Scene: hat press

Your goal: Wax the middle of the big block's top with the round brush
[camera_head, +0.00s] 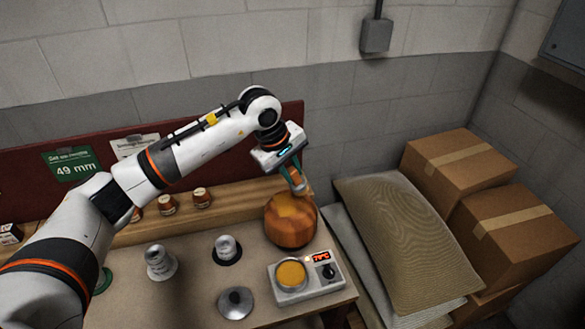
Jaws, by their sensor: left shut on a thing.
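The big block (290,229) is a rounded, orange-brown block at the right part of the bench. A lighter yellow-orange patch shows on its top. My left gripper (296,178) is above the block's top, at its back right side, shut on a small brownish thing that looks like the round brush (298,186). The brush's lower end is close to the top; I cannot tell whether it touches. The wax pot (291,274), filled with yellow-orange wax, sits on a white heater (318,285) with a lit red display in front of the block. My right gripper is out of view.
Small metal-coloured blocks stand on the bench, one at the left (160,262) and one in the middle (227,249). A round grey lidded piece (235,302) lies near the front. Small jars (201,197) line the back ledge. Sacks (395,235) and cardboard boxes (457,170) are right of the bench.

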